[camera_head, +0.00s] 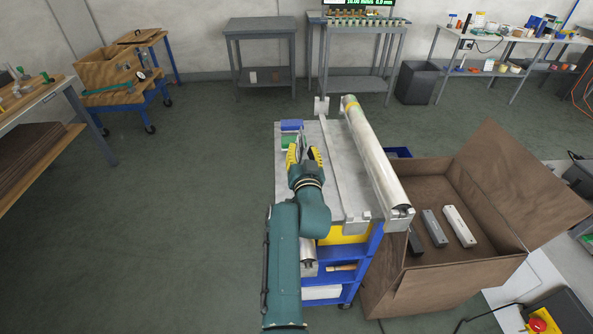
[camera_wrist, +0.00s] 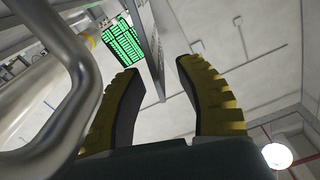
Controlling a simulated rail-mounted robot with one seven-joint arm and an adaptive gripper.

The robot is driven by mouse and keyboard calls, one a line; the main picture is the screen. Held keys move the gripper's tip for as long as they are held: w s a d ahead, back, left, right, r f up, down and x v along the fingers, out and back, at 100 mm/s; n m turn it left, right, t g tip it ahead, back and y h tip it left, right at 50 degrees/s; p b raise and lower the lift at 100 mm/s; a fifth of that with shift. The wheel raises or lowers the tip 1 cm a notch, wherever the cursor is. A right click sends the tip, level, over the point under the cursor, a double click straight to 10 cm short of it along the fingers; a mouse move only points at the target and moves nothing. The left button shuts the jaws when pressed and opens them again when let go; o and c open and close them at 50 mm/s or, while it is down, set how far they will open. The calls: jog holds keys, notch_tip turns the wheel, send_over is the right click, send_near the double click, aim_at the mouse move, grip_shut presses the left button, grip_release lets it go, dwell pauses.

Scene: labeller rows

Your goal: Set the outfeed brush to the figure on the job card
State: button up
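My gripper (camera_head: 304,150) is over the left side of a grey-topped blue cart (camera_head: 322,185), low near its far left corner. In the wrist view my gripper (camera_wrist: 160,72) has its two yellow and black fingers apart, with nothing held between them. A long pale metal roller or cover (camera_head: 373,153) runs along the cart's right side, apart from the gripper. A green-lit screen with lines of text shows in the wrist view (camera_wrist: 124,43); its text is unreadable there. I cannot pick out the outfeed brush or the job card for certain.
Blue (camera_head: 291,126) and green (camera_head: 288,142) blocks sit just beyond my gripper. A large open cardboard box (camera_head: 440,285) with several bars inside stands at the cart's right. A lit screen (camera_head: 358,2) stands above a rear bench. The floor left of the cart is clear.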

aim_at(302, 139)
jog(key=w+b, duration=0.2)
jog(key=b, duration=0.1)
jog(key=shift+f, duration=0.2)
jog(key=b, duration=0.3)
jog(key=shift+w+f, duration=0.1)
jog(key=shift+w, duration=0.3)
jog(key=w+b, duration=0.1)
jog(key=b, duration=0.5)
jog(key=shift+r+b, duration=0.45)
grip_shut()
jog(key=shift+r, duration=0.1)
